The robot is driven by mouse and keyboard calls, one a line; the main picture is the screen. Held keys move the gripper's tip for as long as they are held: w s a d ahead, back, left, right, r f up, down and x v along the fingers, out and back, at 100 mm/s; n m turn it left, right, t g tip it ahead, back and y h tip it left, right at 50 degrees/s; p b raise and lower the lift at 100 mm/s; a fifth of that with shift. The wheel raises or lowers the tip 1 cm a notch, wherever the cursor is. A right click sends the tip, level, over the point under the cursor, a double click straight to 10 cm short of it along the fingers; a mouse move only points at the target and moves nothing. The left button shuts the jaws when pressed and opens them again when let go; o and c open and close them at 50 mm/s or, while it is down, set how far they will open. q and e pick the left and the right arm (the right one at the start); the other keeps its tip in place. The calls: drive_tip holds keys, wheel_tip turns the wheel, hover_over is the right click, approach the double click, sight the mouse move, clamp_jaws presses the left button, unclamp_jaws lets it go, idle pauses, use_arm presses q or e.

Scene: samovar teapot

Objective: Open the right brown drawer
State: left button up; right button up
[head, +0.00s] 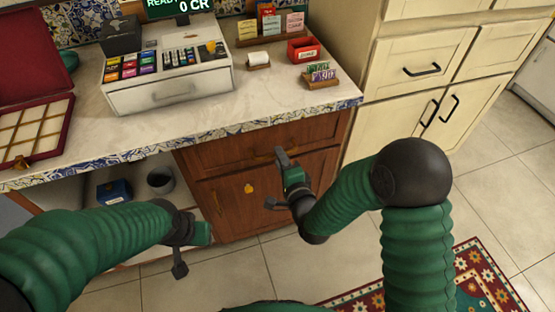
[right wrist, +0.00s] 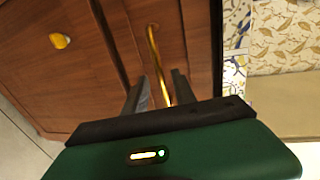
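The brown drawer (head: 232,158) is the top front of the wooden cabinet under the counter, and it looks closed. It also shows in the right wrist view (right wrist: 180,25). Its long brass handle (right wrist: 155,50) runs into the space between the two dark fingers of my right gripper (right wrist: 160,88). The fingers stand apart, one on each side of the handle; I cannot tell whether they touch it. In the head view my right gripper (head: 277,180) is in front of the cabinet and hides part of it. My left gripper (head: 193,252) is open and empty, low at the left.
A brown door (head: 228,205) with a yellow knob (head: 249,188) is below the drawer. The counter (head: 250,105) overhangs above, holding a cash register (head: 170,92) and small boxes. Cream cabinets (head: 400,115) stand at right. A patterned rug (head: 475,280) lies on the tiled floor.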

drive_tip(key=shift+x, duration=1.15)
drive_tip(key=shift+w+a, duration=0.15)
drive_tip(key=shift+a, duration=0.15)
drive_tip(key=shift+d, duration=0.15)
clamp_jaws()
drive_tip(key=shift+f, duration=0.15)
